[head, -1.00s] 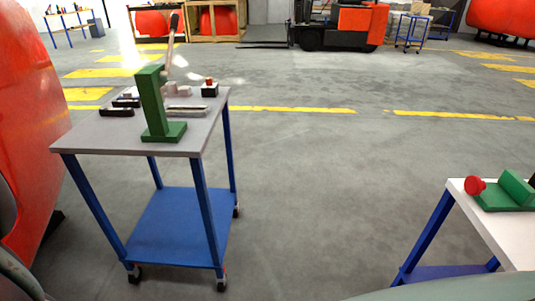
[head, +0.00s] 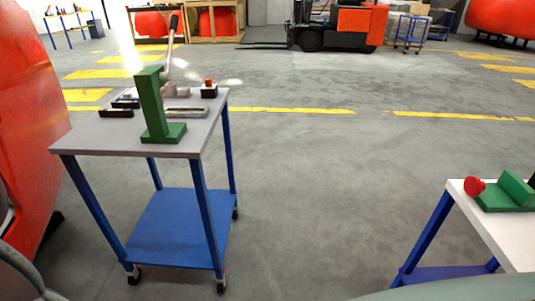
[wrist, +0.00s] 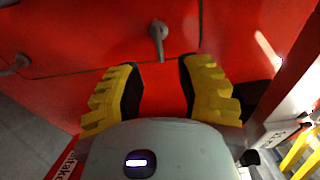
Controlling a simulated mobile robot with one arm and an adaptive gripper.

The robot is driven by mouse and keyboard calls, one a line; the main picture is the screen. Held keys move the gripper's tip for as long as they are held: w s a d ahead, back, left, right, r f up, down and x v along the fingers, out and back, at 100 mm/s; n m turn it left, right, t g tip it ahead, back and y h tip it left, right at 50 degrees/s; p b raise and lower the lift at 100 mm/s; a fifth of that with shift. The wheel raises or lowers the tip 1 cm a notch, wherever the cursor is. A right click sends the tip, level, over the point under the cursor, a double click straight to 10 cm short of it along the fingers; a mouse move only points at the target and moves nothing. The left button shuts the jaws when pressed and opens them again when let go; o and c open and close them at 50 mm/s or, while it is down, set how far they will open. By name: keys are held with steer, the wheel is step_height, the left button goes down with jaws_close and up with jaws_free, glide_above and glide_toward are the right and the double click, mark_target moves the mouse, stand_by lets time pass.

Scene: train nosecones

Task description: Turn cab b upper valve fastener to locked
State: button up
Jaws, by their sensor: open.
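In the wrist view, a grey lever-like fastener (wrist: 158,38) sits on a red panel (wrist: 100,35), just above a dark seam. It hangs roughly downward with a slight tilt. A second grey fastener (wrist: 14,66) shows at the left edge, on the same red body. I cannot tell from labels which one is the upper valve fastener. My gripper (wrist: 158,76) is open, with its yellow ridged fingers either side of a bare red area. The first fastener lies beyond the fingertips, near the middle of the gap, and does not appear to be touched. The head view shows neither fastener.
A grey-topped blue cart (head: 100,140) with a green stand (head: 152,105) is at left in the head view, beside a red nosecone (head: 30,120). A white table (head: 500,235) is at right. The floor between them is clear. A forklift (head: 340,25) stands far back.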

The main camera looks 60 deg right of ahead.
steer(key=v, duration=0.6)
steer(key=shift+s+d, duration=0.15)
stand_by(0.4)
